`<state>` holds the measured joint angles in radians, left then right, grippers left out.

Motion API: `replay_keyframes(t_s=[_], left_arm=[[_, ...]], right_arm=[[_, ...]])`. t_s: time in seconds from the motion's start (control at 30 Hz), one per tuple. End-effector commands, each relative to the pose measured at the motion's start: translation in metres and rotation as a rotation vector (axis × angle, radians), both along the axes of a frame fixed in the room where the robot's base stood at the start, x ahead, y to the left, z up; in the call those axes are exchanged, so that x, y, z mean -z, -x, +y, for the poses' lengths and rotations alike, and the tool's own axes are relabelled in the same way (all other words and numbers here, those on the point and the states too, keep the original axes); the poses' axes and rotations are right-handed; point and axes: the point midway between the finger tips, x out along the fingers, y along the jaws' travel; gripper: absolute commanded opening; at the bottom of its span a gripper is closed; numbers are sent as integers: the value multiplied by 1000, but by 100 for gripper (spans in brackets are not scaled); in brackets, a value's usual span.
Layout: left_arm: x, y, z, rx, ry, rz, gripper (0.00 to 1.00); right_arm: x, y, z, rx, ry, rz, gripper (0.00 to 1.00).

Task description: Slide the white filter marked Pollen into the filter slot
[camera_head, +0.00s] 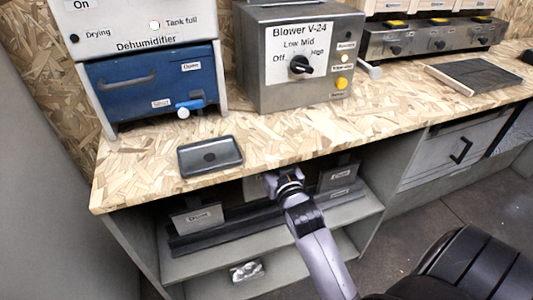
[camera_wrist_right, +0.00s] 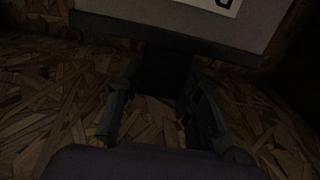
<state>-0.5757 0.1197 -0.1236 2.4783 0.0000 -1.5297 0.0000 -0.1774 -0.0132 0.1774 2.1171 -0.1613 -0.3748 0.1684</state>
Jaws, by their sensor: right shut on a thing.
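My right gripper (camera_head: 284,180) reaches under the front edge of the bench to the shelf. In the right wrist view its two fingers (camera_wrist_right: 158,92) are shut on the dark handle of a pale filter panel (camera_wrist_right: 185,22). That panel's label is cut off at the top, so I cannot read its mark. In the head view the pale panel (camera_head: 254,187) shows just left of the gripper, partly hidden by the bench edge. My left gripper is not in view. I cannot make out the filter slot for certain.
Other labelled panels stand on the shelf at left (camera_head: 199,218) and right (camera_head: 338,176) in a dark rack (camera_head: 225,238). The bench (camera_head: 330,135) overhangs them. On it are a dehumidifier (camera_head: 150,75), a blower (camera_head: 300,60) and a dark tray (camera_head: 210,156).

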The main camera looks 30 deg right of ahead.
Motion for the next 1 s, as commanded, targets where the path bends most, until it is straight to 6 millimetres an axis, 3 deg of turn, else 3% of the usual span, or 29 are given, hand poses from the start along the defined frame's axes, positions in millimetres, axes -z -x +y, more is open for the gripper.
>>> replay_keyframes(t_s=[0.13, 0.47, 0.63, 0.77, 1.0], left_arm=[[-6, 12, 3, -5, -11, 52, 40], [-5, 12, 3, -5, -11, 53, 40], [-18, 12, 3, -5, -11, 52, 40], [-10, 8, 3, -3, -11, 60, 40], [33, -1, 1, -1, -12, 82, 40]], right_arm=[[-5, 0, 0, 0, -1, 0, 0], [-3, 3, 1, 0, -1, 1, 0], [-4, 32, 7, 1, -2, 5, 0], [-4, 58, 13, 1, -2, 5, 0], [-4, 104, 25, 1, -2, 4, 0]])
